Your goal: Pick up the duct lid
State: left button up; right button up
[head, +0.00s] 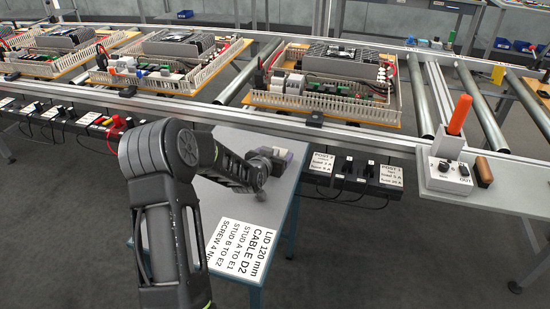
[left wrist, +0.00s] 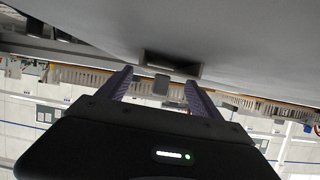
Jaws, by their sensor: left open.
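A small grey block (left wrist: 162,84) and a dark rectangular hollow show between and beyond the fingertips, against a pale grey surface. I cannot tell whether this is part of the duct lid. No duct lid shows clearly in the head view. My right gripper is not in view.
A printed card (head: 238,250) reading "LID 120 mm, CABLE D2" lies on the small table. A panel with slotted wiring ducts (head: 325,106) sits on the roller conveyor behind. A control box with an orange handle (head: 459,115) stands at the right.

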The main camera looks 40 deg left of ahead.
aim_at(275, 152)
pick_arm(q)
jog(key=c, duration=1.4)
notch_tip(275, 152, up, 10)
dwell(0.7)
jog(key=s+d+f+m+h+p, duration=0.1)
jog(key=d+p, duration=0.2)
jog(key=d, duration=0.6)
jog(key=s+d+m+h+p, duration=0.1)
jog(key=s+d+p, duration=0.1)
jog(key=d, duration=0.8)
jog(key=s+d+f+m+h+p, duration=0.1)
jog(key=s+d+h+p, duration=0.1)
jog(key=d, duration=0.8)
jog(key=shift+s+d+f+t+p, duration=0.15)
jog(key=shift+s+f+t+p, duration=0.2)
jog(key=shift+p, duration=0.55)
